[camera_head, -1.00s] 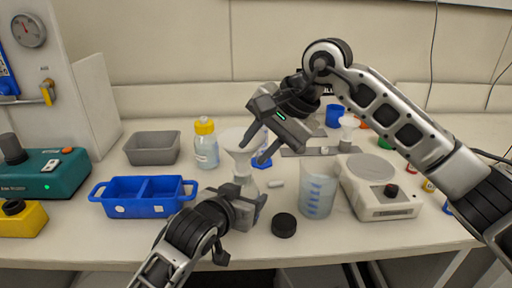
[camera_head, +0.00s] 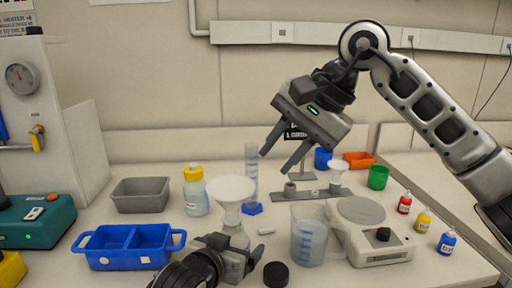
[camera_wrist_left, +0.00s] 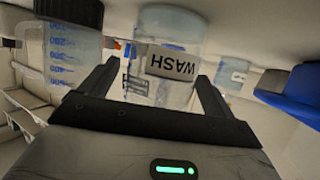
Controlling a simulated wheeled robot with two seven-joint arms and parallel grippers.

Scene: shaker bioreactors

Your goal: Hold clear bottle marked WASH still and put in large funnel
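The clear bottle marked WASH (camera_head: 236,236) stands upright at the front middle of the bench. Its label shows upside down in the left wrist view (camera_wrist_left: 172,64). My left gripper (camera_head: 240,252) has a finger on each side of the bottle and appears shut on it; the fingers show in the wrist view (camera_wrist_left: 158,88). The large white funnel (camera_head: 232,189) sits upright over the bottle's mouth, its stem end hidden. My right gripper (camera_head: 276,162) is open and empty, above and right of the funnel, apart from it.
A graduated cylinder (camera_head: 252,170) stands behind the funnel. A beaker (camera_head: 308,243) and a white balance-like device (camera_head: 375,248) are to the right. A black cap (camera_head: 276,274) lies in front. A blue tray (camera_head: 127,262), grey bin (camera_head: 140,208) and yellow-capped bottle (camera_head: 196,202) are left.

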